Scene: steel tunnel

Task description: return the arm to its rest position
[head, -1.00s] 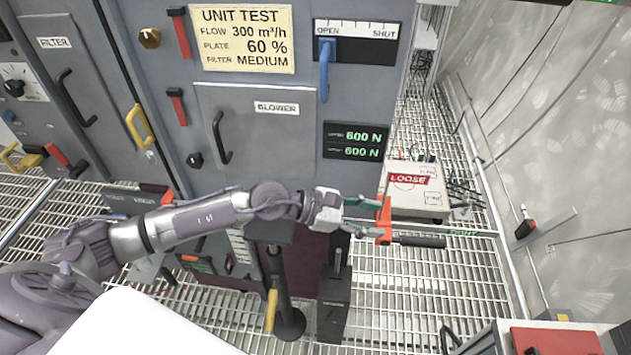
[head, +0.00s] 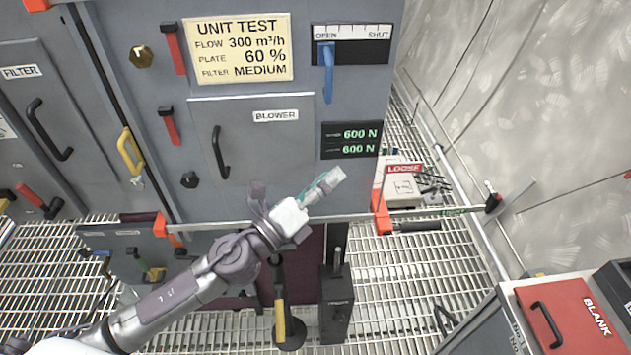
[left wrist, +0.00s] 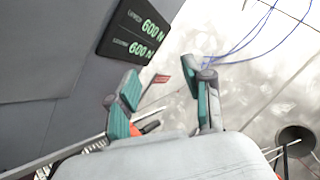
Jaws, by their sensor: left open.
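My left arm reaches in from the lower left in the head view. Its gripper (head: 322,187) hangs in front of the grey cabinet's lower front, below the blower door (head: 262,140). In the left wrist view the gripper (left wrist: 165,92) has its two green-padded fingers spread apart with nothing between them. The orange clamp (head: 381,213) with a black handle (head: 416,226) sits at the cabinet's lower right corner, apart from and to the right of the gripper. My right gripper is not in view.
A blue lever (head: 326,68) stands at the OPEN end of its scale. Displays (head: 351,140) read 600 N. A black post (head: 336,300) and a yellow-handled tool (head: 281,315) stand below the arm. A red BLANK case (head: 570,315) is at lower right. Grating (head: 400,290) lies between.

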